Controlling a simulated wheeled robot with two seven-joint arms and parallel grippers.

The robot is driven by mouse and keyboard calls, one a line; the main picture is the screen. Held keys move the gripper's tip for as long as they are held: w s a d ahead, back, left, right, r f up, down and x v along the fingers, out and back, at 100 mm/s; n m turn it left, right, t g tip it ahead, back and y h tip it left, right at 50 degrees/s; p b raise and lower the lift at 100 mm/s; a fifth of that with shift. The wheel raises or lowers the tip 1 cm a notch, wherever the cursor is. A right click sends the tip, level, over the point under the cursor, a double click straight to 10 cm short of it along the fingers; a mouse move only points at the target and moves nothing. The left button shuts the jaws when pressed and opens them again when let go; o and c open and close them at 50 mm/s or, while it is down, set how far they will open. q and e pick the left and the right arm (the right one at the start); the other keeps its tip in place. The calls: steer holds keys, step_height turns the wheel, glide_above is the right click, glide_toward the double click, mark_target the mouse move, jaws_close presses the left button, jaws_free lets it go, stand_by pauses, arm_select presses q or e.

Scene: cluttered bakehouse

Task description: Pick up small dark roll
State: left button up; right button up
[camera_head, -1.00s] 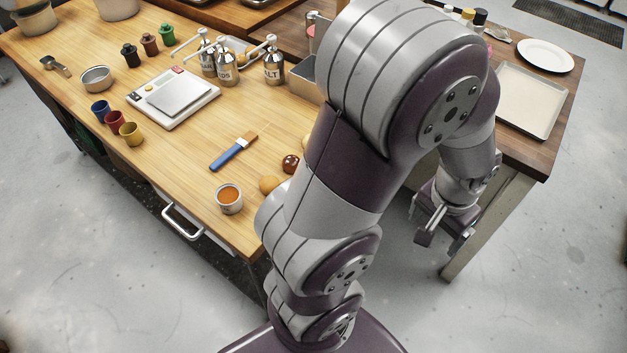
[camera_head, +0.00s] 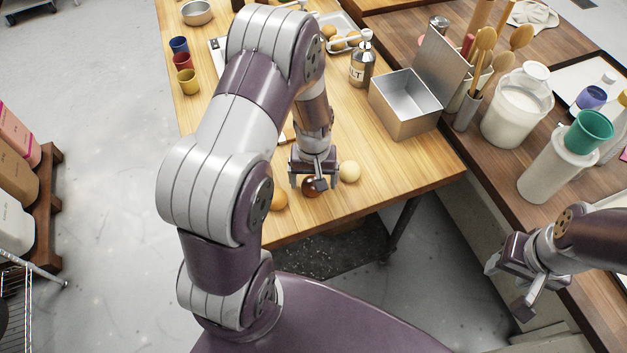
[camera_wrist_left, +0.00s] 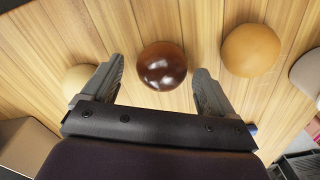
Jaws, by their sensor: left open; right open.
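The small dark roll (camera_wrist_left: 162,66) is glossy and brown. In the left wrist view it lies on the wooden table top, between and just beyond the two fingertips. In the head view the dark roll (camera_head: 311,187) is partly hidden by my left gripper (camera_head: 314,178), which is directly over it, pointing down. The left gripper also shows in the left wrist view (camera_wrist_left: 159,82), with its fingers apart and nothing held. My right gripper (camera_head: 516,285) is open and empty at the right, over the floor beside the dark counter.
A pale roll (camera_head: 349,171) and a tan roll (camera_head: 278,199) lie on either side of the dark roll. A metal tin (camera_head: 405,118) and a labelled bottle (camera_head: 362,66) stand behind. The table's front edge is close.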

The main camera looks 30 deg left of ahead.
mark_target(311, 183)
arm_select(q)
steer(key=shift+s+r, duration=0.2)
steer(key=shift+s, duration=0.4)
steer(key=shift+w+d+f, duration=0.1)
steer(key=shift+w, duration=0.25)
steer(key=c, duration=0.9)
steer(key=shift+w, duration=0.1)
steer(key=shift+s, duration=0.2)
steer(key=shift+w+r, duration=0.15)
steer(key=shift+r, duration=0.25)
steer(key=r, duration=0.2)
steer(key=s+r, duration=0.1)
steer(key=shift+r+b, duration=0.4)
steer(key=s+r, duration=0.2)
steer(key=s, duration=0.1)
steer(key=s+r, duration=0.2)
steer(key=s, duration=0.2)
steer(key=s+r, duration=0.2)
steer(key=s, duration=0.2)
steer(key=shift+d+r, duration=0.2)
steer(key=shift+d, duration=0.15)
arm_select(e)
steer(key=shift+s+f, duration=0.45)
steer(key=shift+f, duration=0.1)
